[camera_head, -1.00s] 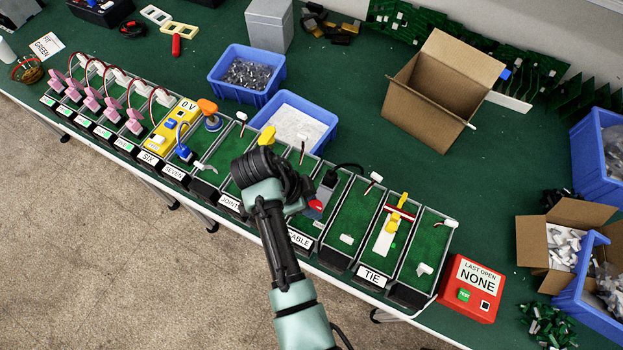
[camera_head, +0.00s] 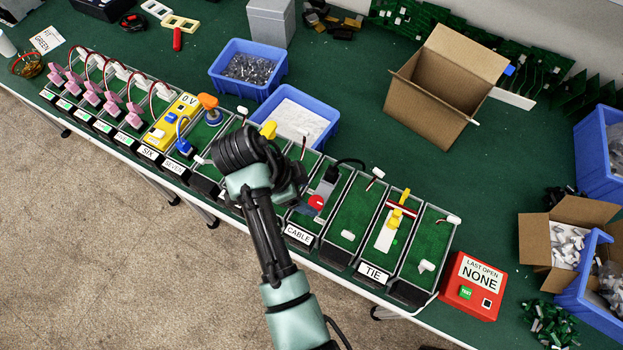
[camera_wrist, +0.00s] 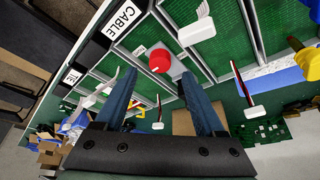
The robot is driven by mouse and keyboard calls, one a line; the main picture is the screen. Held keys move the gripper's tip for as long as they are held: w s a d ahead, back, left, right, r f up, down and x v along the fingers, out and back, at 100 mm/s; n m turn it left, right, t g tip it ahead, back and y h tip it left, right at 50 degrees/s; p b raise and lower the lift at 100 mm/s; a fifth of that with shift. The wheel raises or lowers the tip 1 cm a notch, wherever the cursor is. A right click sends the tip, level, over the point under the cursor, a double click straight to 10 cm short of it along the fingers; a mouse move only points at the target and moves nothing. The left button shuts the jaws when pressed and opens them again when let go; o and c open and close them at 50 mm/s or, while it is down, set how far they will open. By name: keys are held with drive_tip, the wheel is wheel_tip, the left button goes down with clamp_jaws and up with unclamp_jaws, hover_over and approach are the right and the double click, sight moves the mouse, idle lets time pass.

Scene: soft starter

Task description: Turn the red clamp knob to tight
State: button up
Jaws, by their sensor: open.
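The red clamp knob (camera_head: 317,202) is a round red knob on a grey block in the tray labelled CABLE, and it shows clear of my arm in the head view. It also shows in the wrist view (camera_wrist: 159,60), on its grey mount, just beyond and between the fingertips. My gripper (camera_wrist: 158,78) is open and empty, its two blue-grey fingers apart and not visibly touching the knob. In the head view my dark wrist is up and left of the knob, and the fingers are hidden.
A row of green-floored trays runs along the table's front edge, with white connectors and a yellow clip at TIE (camera_head: 372,273). A black cable (camera_head: 347,163) lies behind the knob. Blue bins (camera_head: 295,122) stand behind the row. A red box (camera_head: 472,286) is at the right end.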

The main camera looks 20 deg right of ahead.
drive_tip(key=p+v, duration=0.3)
drive_tip(key=v, duration=0.5)
drive_tip(key=shift+r, duration=0.3)
drive_tip(key=shift+a, duration=0.1)
